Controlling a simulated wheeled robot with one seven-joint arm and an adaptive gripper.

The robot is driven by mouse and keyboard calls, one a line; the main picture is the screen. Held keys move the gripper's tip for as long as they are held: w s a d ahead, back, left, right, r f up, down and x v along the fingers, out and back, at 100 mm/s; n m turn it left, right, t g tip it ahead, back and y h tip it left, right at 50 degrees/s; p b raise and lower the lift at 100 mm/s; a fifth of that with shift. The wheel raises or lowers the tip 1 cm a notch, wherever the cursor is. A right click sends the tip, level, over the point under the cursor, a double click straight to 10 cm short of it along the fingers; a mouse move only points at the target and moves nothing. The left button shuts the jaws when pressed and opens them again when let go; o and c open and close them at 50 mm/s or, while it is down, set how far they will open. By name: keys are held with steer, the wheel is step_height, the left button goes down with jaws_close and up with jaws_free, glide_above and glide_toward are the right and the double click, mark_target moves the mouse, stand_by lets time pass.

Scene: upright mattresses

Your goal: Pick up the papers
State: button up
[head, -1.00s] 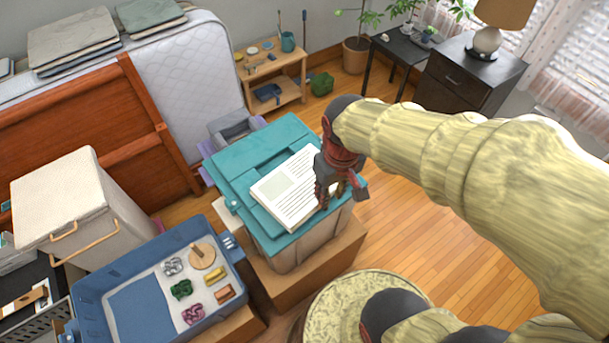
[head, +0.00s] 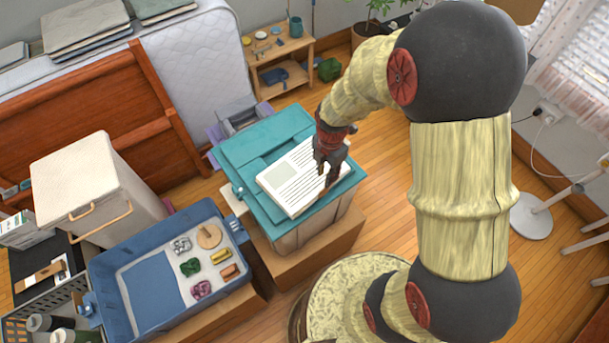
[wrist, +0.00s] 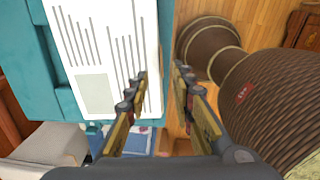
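The papers (head: 292,180) are a white stack with printed lines and a grey block, lying on the teal lid (head: 240,150) of a bin. They also show in the wrist view (wrist: 105,45). My gripper (head: 331,180) points down at the right edge of the papers. In the wrist view my gripper (wrist: 160,76) is open with a clear gap between its fingers. The left finger overlaps the papers' edge in the picture and the right finger is beyond it, over the floor. I cannot tell whether either finger touches the papers.
A blue tray (head: 110,272) with small coloured objects stands left of the bin. A cream hamper (head: 82,180) and a wooden bed frame (head: 110,110) are further left. A low wooden shelf (head: 280,52) stands behind. Wood floor (head: 385,190) is open to the right.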

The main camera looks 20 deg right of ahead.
steer(key=shift+s+f, duration=0.1)
steer(key=shift+f, duration=0.45)
step_height(320, 180, down, 7)
steer(key=shift+r, duration=0.15)
steer(key=shift+c, duration=1.2)
steer(key=c, duration=0.4)
